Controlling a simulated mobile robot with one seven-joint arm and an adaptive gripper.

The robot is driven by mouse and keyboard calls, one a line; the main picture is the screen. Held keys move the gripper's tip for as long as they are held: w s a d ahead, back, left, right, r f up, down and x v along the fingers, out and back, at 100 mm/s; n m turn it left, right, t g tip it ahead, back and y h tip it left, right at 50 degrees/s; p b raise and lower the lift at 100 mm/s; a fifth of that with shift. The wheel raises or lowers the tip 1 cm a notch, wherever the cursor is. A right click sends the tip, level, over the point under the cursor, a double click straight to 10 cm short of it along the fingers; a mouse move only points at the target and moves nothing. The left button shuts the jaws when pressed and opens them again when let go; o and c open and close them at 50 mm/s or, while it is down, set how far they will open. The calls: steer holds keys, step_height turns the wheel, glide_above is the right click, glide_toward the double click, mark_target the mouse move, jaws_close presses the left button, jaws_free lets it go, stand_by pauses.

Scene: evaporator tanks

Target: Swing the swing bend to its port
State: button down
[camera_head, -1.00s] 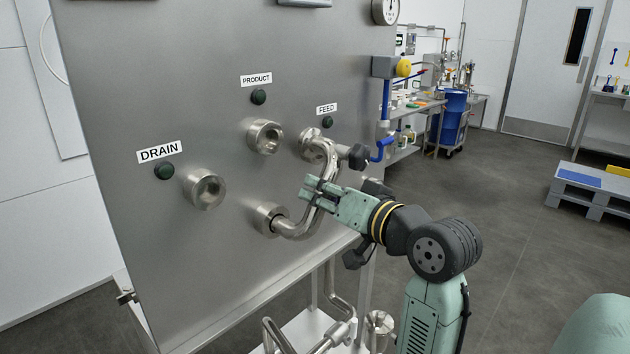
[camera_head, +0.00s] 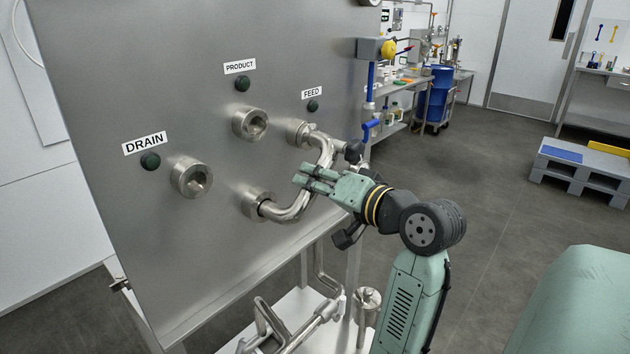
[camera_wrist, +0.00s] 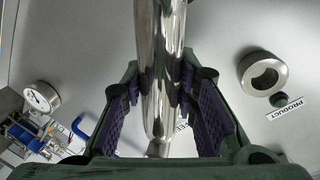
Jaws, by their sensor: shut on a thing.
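My gripper (camera_head: 308,179) is shut on the bend from the right. In the wrist view the pipe (camera_wrist: 160,55) runs between the two purple-padded fingers of my gripper (camera_wrist: 166,88). The PRODUCT port (camera_head: 250,123) and the DRAIN port (camera_head: 191,177) are open and empty.
Dark green round fittings (camera_head: 150,161) sit by the labels. Pipework (camera_head: 290,325) stands below. The floor (camera_head: 480,190) to the right is clear up to a grey pallet (camera_head: 580,172).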

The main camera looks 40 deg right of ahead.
steer(key=c, duration=1.2)
jaws_free()
steer(key=shift+c, duration=0.2)
steer(key=shift+s, duration=0.1)
steer(key=s+r, duration=0.1)
steer(key=s, duration=1)
steer(key=shift+s+a+r, duration=0.3)
steer(key=shift+s+r, duration=0.05)
steer(key=shift+s, duration=0.05)
